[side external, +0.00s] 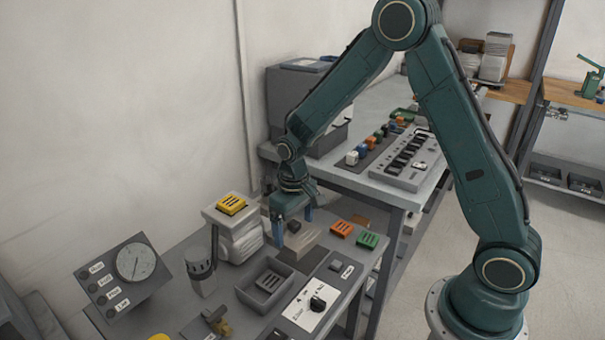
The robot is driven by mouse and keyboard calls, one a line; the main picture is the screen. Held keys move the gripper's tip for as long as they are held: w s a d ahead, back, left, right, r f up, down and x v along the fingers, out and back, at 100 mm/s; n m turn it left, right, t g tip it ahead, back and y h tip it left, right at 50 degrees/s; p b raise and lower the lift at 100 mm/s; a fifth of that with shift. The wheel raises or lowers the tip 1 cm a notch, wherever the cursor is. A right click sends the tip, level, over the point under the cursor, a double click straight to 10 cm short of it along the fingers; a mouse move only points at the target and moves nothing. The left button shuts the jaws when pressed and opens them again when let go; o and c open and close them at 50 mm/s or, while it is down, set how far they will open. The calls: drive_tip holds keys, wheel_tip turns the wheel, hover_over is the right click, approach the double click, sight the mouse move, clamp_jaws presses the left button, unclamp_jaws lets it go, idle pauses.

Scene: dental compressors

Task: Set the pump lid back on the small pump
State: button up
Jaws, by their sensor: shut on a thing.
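My gripper (293,226) points down over the bench with its blue fingers around a small dark block (294,227). The block is at or just above a brownish-grey box (303,246); I cannot tell if they touch. I cannot tell for certain which part is the pump lid or which is the small pump. Slotted lid-like pieces are in view: a yellow one (231,204) on a white stack, an orange one (342,228) and a green one (367,240) right of the gripper, and a grey one (268,281) in a grey tray (246,297).
A gauge panel (124,275) and a grey cylinder (201,272) stand at the left. The white stack (240,240) stands close left of my gripper. A second table with coloured parts is behind.

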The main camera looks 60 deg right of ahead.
drive_tip(key=w+d+r+m, duration=0.3)
drive_tip(key=d+r+m, duration=0.1)
drive_tip(key=d+r, duration=0.25)
drive_tip(key=w+d+r+m, duration=0.4)
drive_tip(key=d+r, duration=0.1)
drive_tip(key=d, duration=0.3)
drive_tip(key=w+a+r+m, duration=0.4)
drive_tip(key=w+a+r, duration=0.1)
drive_tip(key=a+r, duration=0.2)
drive_tip(key=w+a+r+m, duration=0.5)
drive_tip(key=w+a+r, duration=0.1)
drive_tip(key=a, duration=0.4)
drive_tip(key=shift+a+r, duration=0.25)
drive_tip(key=shift+r, duration=0.6)
drive_tip(key=shift+f, duration=0.15)
drive_tip(key=shift+f, duration=9.85)
drive_tip(key=shift+f, duration=0.6)
